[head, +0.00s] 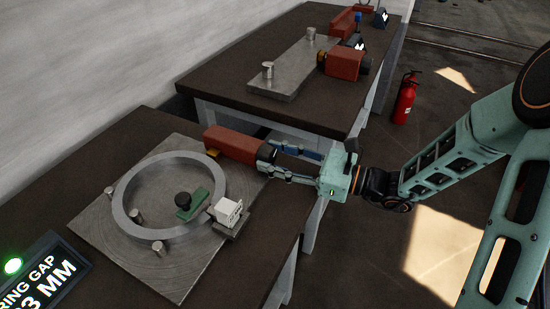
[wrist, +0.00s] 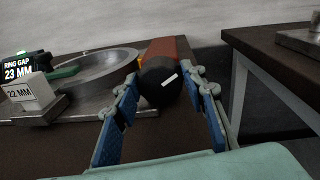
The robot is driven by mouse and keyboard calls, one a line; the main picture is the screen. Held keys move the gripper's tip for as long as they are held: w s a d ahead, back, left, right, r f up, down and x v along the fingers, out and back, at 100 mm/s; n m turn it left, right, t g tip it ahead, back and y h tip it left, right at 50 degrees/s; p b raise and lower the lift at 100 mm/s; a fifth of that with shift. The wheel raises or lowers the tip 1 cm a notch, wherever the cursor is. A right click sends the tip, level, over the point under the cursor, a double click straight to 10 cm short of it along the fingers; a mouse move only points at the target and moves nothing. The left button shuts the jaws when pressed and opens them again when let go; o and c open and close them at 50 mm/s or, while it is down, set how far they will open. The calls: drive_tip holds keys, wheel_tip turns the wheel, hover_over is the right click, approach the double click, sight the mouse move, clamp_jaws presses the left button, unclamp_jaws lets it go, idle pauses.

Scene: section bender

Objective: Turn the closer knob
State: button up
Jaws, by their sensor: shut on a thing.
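The closer knob (head: 266,156) is a dark round knob on the end of a red housing (head: 232,144) on the near table. In the wrist view the knob (wrist: 160,82) faces me with a short white mark on it, tilted. My gripper (head: 276,161) reaches in from the right, with its fingers on either side of the knob. In the wrist view the blue-padded fingers (wrist: 164,88) flank the knob and are shut on it. The housing's far part is partly hidden behind the knob in the wrist view.
A metal ring (head: 120,200) lies on a plate with pins (head: 137,216) and a green piece (head: 192,204). A white block (wrist: 30,92) reads 22 MM; the display (wrist: 17,66) reads RING GAP 23 MM. A second table (head: 215,85) stands behind; a fire extinguisher (head: 405,98) stands right.

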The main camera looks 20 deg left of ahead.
drive_tip(key=o, duration=1.2)
drive_tip(key=shift+c, duration=0.2)
drive_tip(key=shift+d, duration=0.1)
drive_tip(key=d, duration=1.2)
drive_tip(key=shift+r, duration=0.1)
